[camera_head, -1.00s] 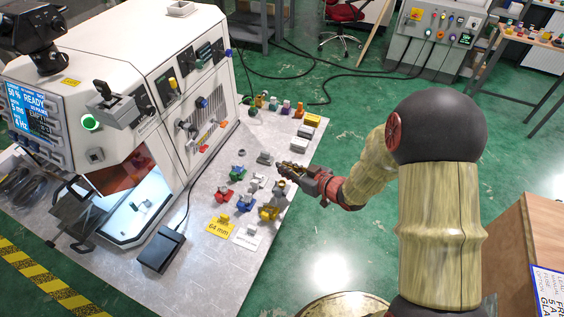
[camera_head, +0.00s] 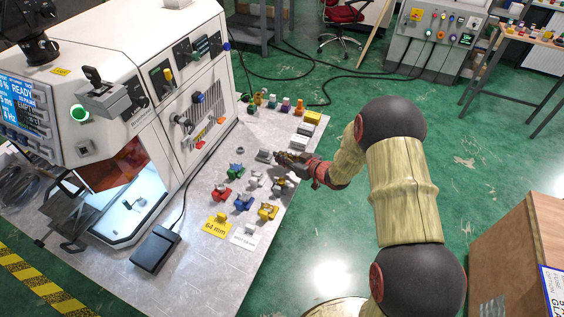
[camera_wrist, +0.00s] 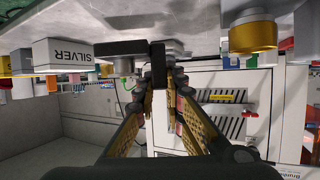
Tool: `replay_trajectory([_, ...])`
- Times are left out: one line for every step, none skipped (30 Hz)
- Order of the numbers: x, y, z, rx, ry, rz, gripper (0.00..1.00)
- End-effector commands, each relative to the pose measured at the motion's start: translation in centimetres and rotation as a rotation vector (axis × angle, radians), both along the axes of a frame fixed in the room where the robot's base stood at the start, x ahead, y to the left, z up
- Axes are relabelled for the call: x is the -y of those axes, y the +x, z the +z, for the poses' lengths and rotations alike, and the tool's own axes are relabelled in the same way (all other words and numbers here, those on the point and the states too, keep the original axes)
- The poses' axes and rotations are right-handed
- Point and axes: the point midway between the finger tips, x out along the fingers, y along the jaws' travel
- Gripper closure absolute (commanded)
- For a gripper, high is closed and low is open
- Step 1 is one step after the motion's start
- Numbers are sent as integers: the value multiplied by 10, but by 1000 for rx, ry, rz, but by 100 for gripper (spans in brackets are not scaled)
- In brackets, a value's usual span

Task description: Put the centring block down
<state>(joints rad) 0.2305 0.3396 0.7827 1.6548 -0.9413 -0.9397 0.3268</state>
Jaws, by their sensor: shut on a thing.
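My gripper (camera_wrist: 160,82) is shut on a dark, angular piece, which I take to be the centring block (camera_wrist: 135,48). In the wrist view, which is upside down, the piece is at the fingertips, close to the tabletop. I cannot tell whether it touches the table. In the head view my gripper (camera_head: 281,157) is low over the right part of the table, and the held piece is too small to make out. A grey block (camera_head: 264,155) stands just left of the fingertips.
The white machine (camera_head: 150,95) fills the table's left side. Coloured fixtures, including a red one (camera_head: 221,194) and a gold one (camera_head: 267,212), stand nearer. A yellow 64 mm card (camera_head: 216,227) lies in front. A white SILVER box (camera_wrist: 63,55) is near the gripper.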

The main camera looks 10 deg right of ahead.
Motion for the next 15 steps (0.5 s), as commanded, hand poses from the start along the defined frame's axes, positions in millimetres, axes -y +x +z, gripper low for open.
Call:
replay_trajectory([0,-1,-13,-3,2,0,100])
replay_trajectory([0,-1,-17,-2,1,0,100])
replay_trajectory([0,0,-19,-1,2,-1,100])
replay_trajectory([0,0,-20,0,1,0,100])
replay_trajectory([0,0,-20,1,1,0,100])
replay_trajectory([0,0,-19,1,0,-1,100])
replay_trajectory([0,0,-19,1,0,-1,100])
replay_trajectory([0,0,-18,1,0,-1,100])
replay_trajectory([0,0,-18,1,0,-1,100])
replay_trajectory([0,0,-18,1,1,0,100])
replay_trajectory([0,0,-19,1,1,0,100])
replay_trajectory([0,0,-19,0,0,0,100])
replay_trajectory([0,0,-20,0,0,0,100])
replay_trajectory([0,0,-21,0,0,0,100])
replay_trajectory([0,0,-23,0,0,0,100])
